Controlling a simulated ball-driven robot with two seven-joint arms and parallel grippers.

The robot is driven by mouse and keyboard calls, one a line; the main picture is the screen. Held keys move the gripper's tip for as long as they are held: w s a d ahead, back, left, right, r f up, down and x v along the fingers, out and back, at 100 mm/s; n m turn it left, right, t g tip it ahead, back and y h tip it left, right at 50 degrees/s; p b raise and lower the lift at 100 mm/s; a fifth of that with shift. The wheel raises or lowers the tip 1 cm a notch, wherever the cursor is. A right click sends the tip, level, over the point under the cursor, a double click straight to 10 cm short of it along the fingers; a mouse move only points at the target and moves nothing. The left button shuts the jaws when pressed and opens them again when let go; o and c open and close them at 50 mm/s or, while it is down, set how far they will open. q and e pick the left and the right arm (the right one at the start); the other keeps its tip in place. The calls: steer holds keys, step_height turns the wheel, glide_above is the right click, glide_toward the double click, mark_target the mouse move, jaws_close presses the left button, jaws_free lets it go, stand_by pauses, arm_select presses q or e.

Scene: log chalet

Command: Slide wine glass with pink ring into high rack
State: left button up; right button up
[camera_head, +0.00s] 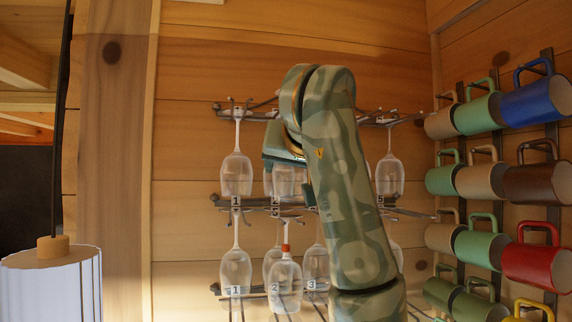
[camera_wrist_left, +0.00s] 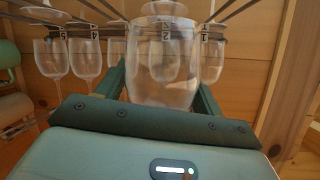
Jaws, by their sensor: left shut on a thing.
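My left gripper (camera_head: 284,152) is at the upper level of the rack, shut on a clear wine glass (camera_wrist_left: 163,75) whose bowl shows between its two fingers in the left wrist view. In the head view this glass (camera_head: 289,182) hangs below the gripper, bowl down. Its stem and any pink ring on it are hidden. The high rack (camera_head: 238,113) is dark metal on the wall, partly behind my arm, with glasses hanging bowl down. A label 2 shows just behind the held glass. My right gripper is not in view.
A lower rack (camera_head: 221,201) holds more hanging glasses; one glass (camera_head: 285,280) there has an orange-red ring on its stem. Wine glass (camera_head: 236,175) and wine glass (camera_head: 389,176) hang at either side of my arm. Several mugs hang at the right. A white ribbed lamp (camera_head: 48,285) stands front left.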

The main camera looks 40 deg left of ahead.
arm_select(q)
steer(key=shift+w+a+r+p, duration=0.1)
steer(key=shift+w+a+p, duration=0.3)
steer(key=shift+w+a, duration=0.35)
steer(key=shift+w+a+p, duration=0.4)
steer(key=shift+w+a, duration=0.1)
steer(key=shift+a, duration=0.35)
steer(key=shift+w+a+f+p, duration=0.2)
steer(key=shift+w+a+p, duration=0.45)
steer(key=shift+w+a, duration=0.45)
steer(key=shift+s+a, duration=0.1)
steer(key=o, duration=0.9)
steer(key=shift+p+v, duration=0.45)
steer(key=shift+v, duration=3.1)
